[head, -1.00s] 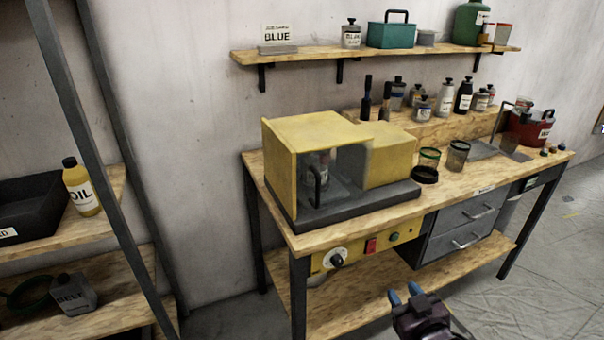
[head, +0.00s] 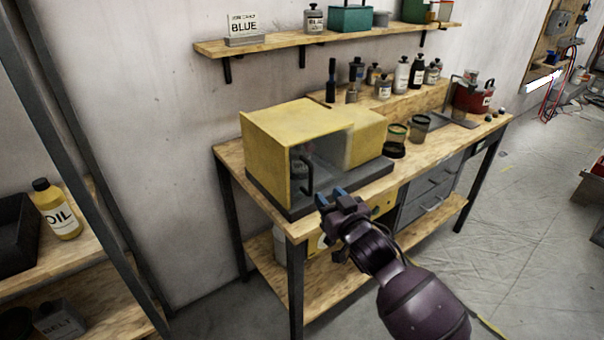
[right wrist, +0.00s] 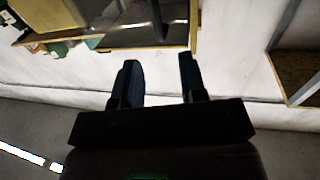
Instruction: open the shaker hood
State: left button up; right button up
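The shaker has a yellow hood (head: 262,142) with a clear front panel and a black upright handle (head: 303,174). It sits on a dark base (head: 352,184) at the left end of the workbench, and the hood looks closed. My right gripper (head: 332,197) is in front of the shaker, to the right of the handle and a little lower, apart from it in the picture. Its two blue fingertips are spread and empty. In the right wrist view the gripper (right wrist: 160,75) also shows open, with part of the hood's yellow edge (right wrist: 195,28) beyond. My left gripper is out of view.
The wooden workbench (head: 440,143) carries two jars, a black ring and a red pot (head: 472,98) to the right. A wall shelf (head: 330,37) hangs above. A metal rack with an oil bottle (head: 57,208) stands at left. The floor at right is open.

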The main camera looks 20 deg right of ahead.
aim_at(312, 175)
jog(key=w, duration=0.3)
jog(key=w+a, duration=0.1)
jog(key=w, duration=0.6)
jog(key=shift+w+a, duration=0.15)
jog(key=shift+w, duration=0.1)
grip_shut()
